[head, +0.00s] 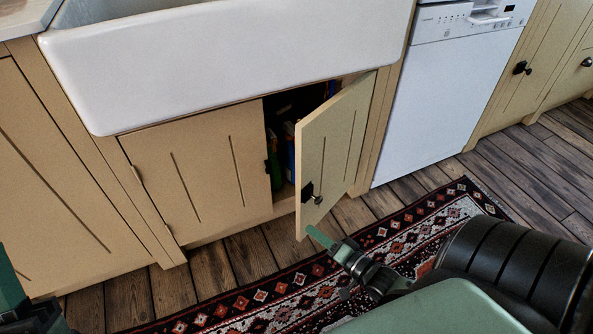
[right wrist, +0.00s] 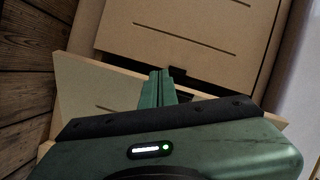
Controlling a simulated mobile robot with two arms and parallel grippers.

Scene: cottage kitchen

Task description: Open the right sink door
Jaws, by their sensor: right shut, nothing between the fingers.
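The right sink door (head: 335,145) is a cream panel under the white sink, standing partly open and swung outward from its right side. Its dark knob (head: 308,192) is on the front near the free edge. My right gripper (head: 316,233) is shut and empty, by the lower free corner of the door. In the right wrist view its green fingers (right wrist: 158,88) are together, in front of part of the door panel (right wrist: 90,85). Whether they touch the door is unclear. The left sink door (head: 205,170) is closed.
Bottles, one green (head: 275,165), stand inside the dark cabinet. The white sink (head: 230,60) overhangs the doors. A white dishwasher (head: 440,95) stands to the right. A patterned rug (head: 440,220) lies on the wooden floor, with clear floor in front of the cabinets.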

